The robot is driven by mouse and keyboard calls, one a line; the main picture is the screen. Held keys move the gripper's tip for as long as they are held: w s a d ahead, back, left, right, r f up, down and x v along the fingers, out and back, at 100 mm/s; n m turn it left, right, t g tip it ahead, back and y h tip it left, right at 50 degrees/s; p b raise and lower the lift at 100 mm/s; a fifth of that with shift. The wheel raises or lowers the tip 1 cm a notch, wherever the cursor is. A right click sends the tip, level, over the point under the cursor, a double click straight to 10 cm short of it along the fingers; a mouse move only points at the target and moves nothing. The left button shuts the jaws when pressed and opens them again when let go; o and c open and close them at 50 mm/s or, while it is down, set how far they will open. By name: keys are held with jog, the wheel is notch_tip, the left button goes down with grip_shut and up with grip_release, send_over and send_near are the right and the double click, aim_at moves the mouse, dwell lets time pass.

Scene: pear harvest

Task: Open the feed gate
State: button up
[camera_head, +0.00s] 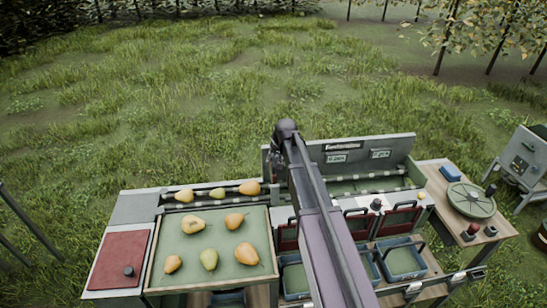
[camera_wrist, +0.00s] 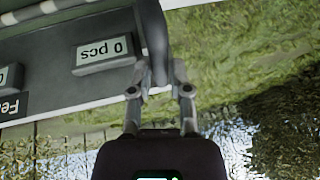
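My gripper (camera_wrist: 160,75) points at the back panel of the sorting station in the wrist view. Its two fingers are part-way together, one on each side of the lower end of a dark grey upright bar (camera_wrist: 153,30). I cannot tell whether they touch it, or whether this bar belongs to the feed gate. In the head view my gripper (camera_head: 276,160) is mostly hidden behind my arm, at the panel's left end. Several pears (camera_head: 219,193) lie in the feed channel (camera_head: 170,197) left of my arm. The channel's right end, by my arm, is partly hidden.
A tray (camera_head: 153,262) with several pears stands front left, beside a dark red panel (camera_head: 121,258). The back panel (camera_head: 400,149) carries labels, one reading "0 pcs" (camera_wrist: 104,52). Blue crates (camera_head: 403,263) stand front right. A round lid (camera_head: 470,200) lies right. Grass is open behind.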

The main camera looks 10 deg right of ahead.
jog(key=shift+o, duration=1.4)
jog(key=shift+f, duration=0.15)
jog(key=shift+f+b, duration=1.15)
jog(key=shift+b, duration=0.15)
jog(key=p+v, duration=1.3)
jog(key=v, duration=0.1)
jog(key=s+a+f+g+b, duration=0.2)
jog(key=s+f+b, duration=0.6)
jog(key=s, duration=0.3)
jog(key=s+a+f+n+g+h+b, duration=0.1)
jog(key=s+f+g+b, duration=0.1)
jog(key=s+f+b, duration=0.7)
jog(key=s+f, duration=0.1)
jog(key=s, duration=0.2)
jog(key=shift+a+f+h, duration=0.3)
jog(key=shift+a+f, duration=0.05)
jog(key=shift+a, duration=0.05)
